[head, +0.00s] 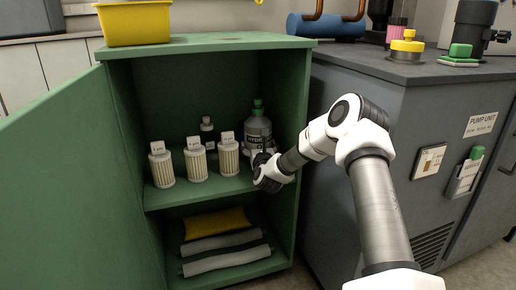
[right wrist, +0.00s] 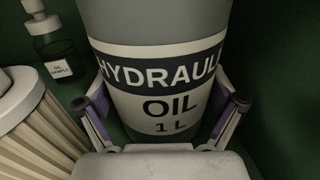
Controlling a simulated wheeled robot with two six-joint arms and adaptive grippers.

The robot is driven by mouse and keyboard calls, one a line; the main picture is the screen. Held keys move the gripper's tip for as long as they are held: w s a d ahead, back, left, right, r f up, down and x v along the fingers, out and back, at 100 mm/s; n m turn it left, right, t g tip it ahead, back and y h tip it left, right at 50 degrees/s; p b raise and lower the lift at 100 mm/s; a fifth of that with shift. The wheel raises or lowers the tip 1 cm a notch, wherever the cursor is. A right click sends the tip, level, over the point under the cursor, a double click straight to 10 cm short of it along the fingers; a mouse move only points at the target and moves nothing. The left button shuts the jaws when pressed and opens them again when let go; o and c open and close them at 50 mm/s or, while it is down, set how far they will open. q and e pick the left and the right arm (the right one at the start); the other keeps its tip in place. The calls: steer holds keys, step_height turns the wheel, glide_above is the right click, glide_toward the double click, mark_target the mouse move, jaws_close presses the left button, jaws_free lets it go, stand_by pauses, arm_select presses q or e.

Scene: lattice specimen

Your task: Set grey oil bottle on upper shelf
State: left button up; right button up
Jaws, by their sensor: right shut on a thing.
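The grey oil bottle (head: 258,129) with a green cap is upright inside the green cabinet, at the right of the upper shelf (head: 215,190). Its base is hidden behind my right gripper (head: 262,160), so I cannot tell whether it touches the shelf. In the right wrist view the bottle (right wrist: 155,22) fills the middle, its label reading hydraulic oil, 1 L. The two fingers of my right gripper (right wrist: 163,100) are shut on its sides. My left gripper is not in view.
Several pleated filters (head: 195,160) stand left of the bottle, with a small oil sample bottle (head: 207,133) behind them. The lower shelf holds a yellow bag (head: 217,223) and rolls. The green door (head: 70,185) hangs open at left. A grey pump unit (head: 420,110) stands at right.

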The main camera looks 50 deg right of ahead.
steer(key=shift+f, duration=0.5)
steer(key=o, duration=1.4)
steer(key=shift+f, duration=0.2)
steer(key=shift+o, duration=0.3)
steer(key=shift+r, duration=0.1)
steer(key=shift+a, duration=0.1)
